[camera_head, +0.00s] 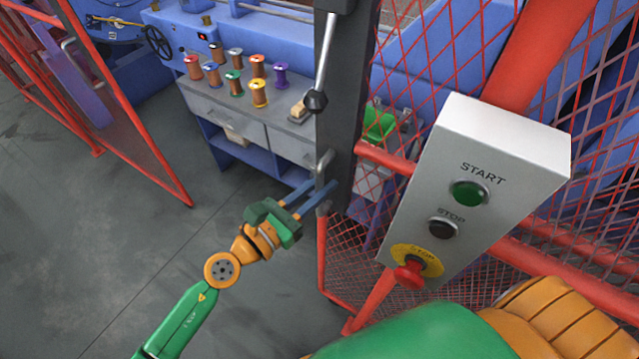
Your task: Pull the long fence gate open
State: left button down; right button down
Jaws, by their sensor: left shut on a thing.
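A red-framed mesh fence panel (450,60) stands on the right, with a dark upright post (350,110) at its left edge. I take this to be the long fence gate, though its full length is out of view. A grey metal handle (324,162) sits low on the post. My left gripper (324,188), with blue fingers, reaches in from the lower left and is shut on the handle; the fingers partly hide it. My right gripper is not in view; a green and orange part of my right arm covers the bottom right.
A grey control box (500,150) with START, STOP and a red emergency button is in front of the mesh. Another red mesh panel (130,110) stands at left. Behind is a bench (225,100) with several coloured spools. Grey floor (110,240) at lower left is clear.

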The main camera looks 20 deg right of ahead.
pick_arm(q)
jog(key=shift+s+d+r, duration=0.15)
jog(key=shift+d+r, duration=0.05)
jog(key=shift+r, duration=0.05)
jog(key=c, duration=0.9)
grip_release()
jog(key=shift+o, duration=0.5)
jog(key=shift+s+d+f, duration=0.1)
jog(key=b+v, duration=0.1)
jog(key=v, duration=0.6)
